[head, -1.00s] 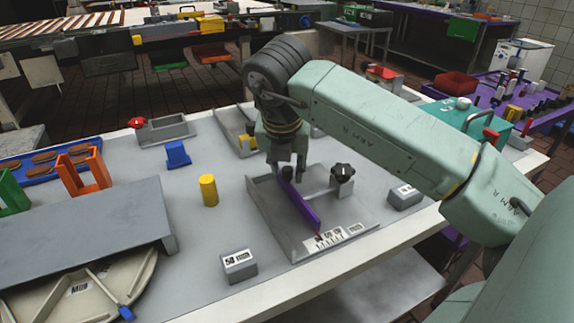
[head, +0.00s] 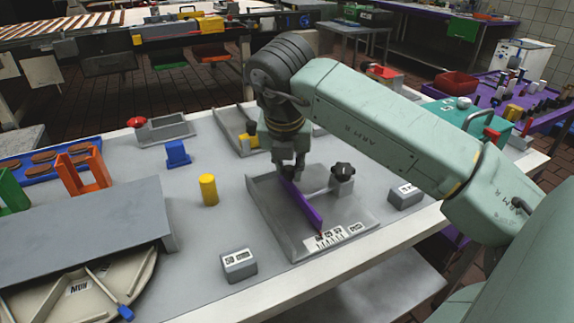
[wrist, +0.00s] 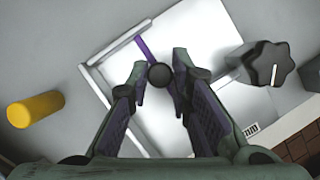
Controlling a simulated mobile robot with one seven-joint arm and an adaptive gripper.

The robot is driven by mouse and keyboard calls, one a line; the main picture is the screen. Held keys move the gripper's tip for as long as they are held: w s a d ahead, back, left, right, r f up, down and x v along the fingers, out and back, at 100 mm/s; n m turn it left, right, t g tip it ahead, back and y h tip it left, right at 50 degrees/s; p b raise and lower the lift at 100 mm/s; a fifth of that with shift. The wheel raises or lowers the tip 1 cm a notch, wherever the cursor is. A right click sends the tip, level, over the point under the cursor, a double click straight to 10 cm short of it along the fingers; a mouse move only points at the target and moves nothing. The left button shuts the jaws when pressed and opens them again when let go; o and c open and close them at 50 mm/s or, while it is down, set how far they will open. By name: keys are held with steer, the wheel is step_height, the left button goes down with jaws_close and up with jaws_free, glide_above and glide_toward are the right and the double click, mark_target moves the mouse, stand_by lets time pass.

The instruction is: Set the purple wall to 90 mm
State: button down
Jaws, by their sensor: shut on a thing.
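The purple wall (head: 303,208) stands in a shallow grey tray (head: 262,205), with its near end by a white printed scale (head: 338,236). A red mark shows at that end; I cannot read the scale value. My gripper (head: 288,172) is at the wall's far part, pointing down. In the wrist view, my gripper (wrist: 160,80) is shut on the round black knob (wrist: 160,75) of the purple wall (wrist: 146,46). The fingers hide part of the wall. A black star-shaped knob (head: 342,171) sits on a grey post at the tray's right; it also shows in the wrist view (wrist: 270,65).
A yellow cylinder (head: 208,190) and a blue block (head: 177,154) stand left of the tray. A grey block marked 50 (head: 239,265) is at the front left, and another labelled grey block (head: 405,195) is on the right.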

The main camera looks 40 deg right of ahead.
steer(key=shift+s+d+f+b, duration=0.15)
steer(key=shift+d+b, duration=0.2)
steer(key=shift+d, duration=0.25)
steer(key=shift+s+d+b, duration=0.15)
steer(key=shift+d+b, duration=0.15)
steer(key=shift+d, duration=0.4)
steer(key=c, duration=1.4)
jaws_free()
steer(key=shift+c, duration=0.2)
steer(key=v, duration=0.8)
steer(key=shift+f, duration=0.1)
